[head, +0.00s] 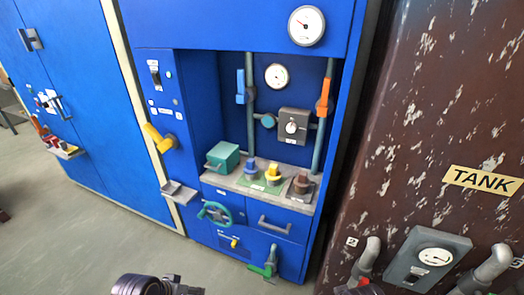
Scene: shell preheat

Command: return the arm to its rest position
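A dark mechanical part of mine (155,286) shows at the bottom edge, left of centre. It looks like the top of my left arm or gripper. Its fingertips are cut off by the frame, so I cannot tell whether it is open or shut. It shows over the grey floor, in front of the blue cabinet, and nothing is seen held in it. My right gripper is not clearly in view.
The blue cabinet (180,215) has a shelf (238,185) with several plugs, a green box (222,158), a green handwheel (216,213) and a protruding green lever (265,267). A rusty tank (440,110) with grey pipes stands right. Floor (60,225) at left is clear.

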